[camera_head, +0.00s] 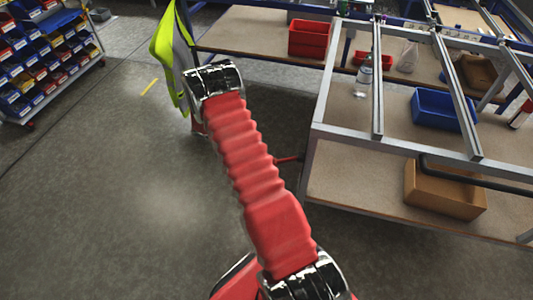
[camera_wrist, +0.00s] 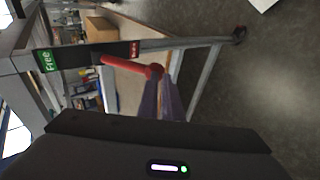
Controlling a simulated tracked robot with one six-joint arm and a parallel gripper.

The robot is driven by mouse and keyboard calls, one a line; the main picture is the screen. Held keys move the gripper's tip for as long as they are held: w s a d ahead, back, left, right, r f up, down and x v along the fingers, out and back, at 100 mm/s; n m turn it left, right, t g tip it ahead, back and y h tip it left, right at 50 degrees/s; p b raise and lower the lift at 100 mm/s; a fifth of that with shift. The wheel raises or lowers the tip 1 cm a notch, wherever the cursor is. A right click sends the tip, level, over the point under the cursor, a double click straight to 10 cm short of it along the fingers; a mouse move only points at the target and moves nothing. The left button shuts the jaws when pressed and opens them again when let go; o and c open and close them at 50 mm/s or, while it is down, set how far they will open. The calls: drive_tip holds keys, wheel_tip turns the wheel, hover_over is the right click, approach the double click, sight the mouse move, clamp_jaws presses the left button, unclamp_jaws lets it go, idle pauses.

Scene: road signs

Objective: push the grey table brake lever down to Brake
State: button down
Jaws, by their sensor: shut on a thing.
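The table brake lever (camera_wrist: 125,65) is a red rod with a rounded end, and it sticks out from the grey table frame (camera_wrist: 190,42) in the wrist view. My gripper (camera_wrist: 163,80) is shut on the lever's rounded end; its two dark fingers reach up from the bottom. A green Free label (camera_wrist: 47,60) lies left of the lever and a red label (camera_wrist: 134,49), too small to read surely, lies beside it. In the head view the lever (camera_head: 288,159) shows as a short red rod at the table's left edge; my arm hides its end and my gripper.
The workbench (camera_head: 340,185) carries a blue bin (camera_head: 443,109), a brown box (camera_head: 445,188) and a bottle (camera_head: 364,76). A yellow-green vest (camera_head: 167,58) hangs behind my arm. A bin rack (camera_head: 45,60) stands at far left.

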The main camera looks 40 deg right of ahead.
drive_tip(key=shift+s+f, duration=0.25)
drive_tip(key=w+f+v, duration=0.1)
drive_tip(key=v, duration=1.3)
drive_tip(key=shift+a+r, duration=0.15)
drive_tip(key=shift+a, duration=0.1)
drive_tip(key=shift+w, duration=0.15)
drive_tip(key=s+a+f+n+t+y, duration=0.1)
drive_tip(key=s+a+n+y, duration=0.25)
drive_tip(key=a+n, duration=0.2)
drive_tip(key=s+a+r+n+t+y, duration=0.1)
drive_tip(key=s+a+r+t, duration=0.3)
drive_tip(key=r, duration=0.6)
drive_tip(key=s+a+r+n+t+y, duration=0.1)
drive_tip(key=s+a+r+n+t, duration=0.1)
drive_tip(key=s+a+r+t, duration=0.2)
drive_tip(key=s+a+r+n+t+y, duration=0.1)
drive_tip(key=s+a+r+t, duration=0.3)
drive_tip(key=s+a+r, duration=0.5)
drive_tip(key=s+r+n, duration=0.1)
drive_tip(key=s+r, duration=0.3)
drive_tip(key=r, duration=0.4)
drive_tip(key=shift+a+r, duration=0.2)
drive_tip(key=shift+a, duration=0.15)
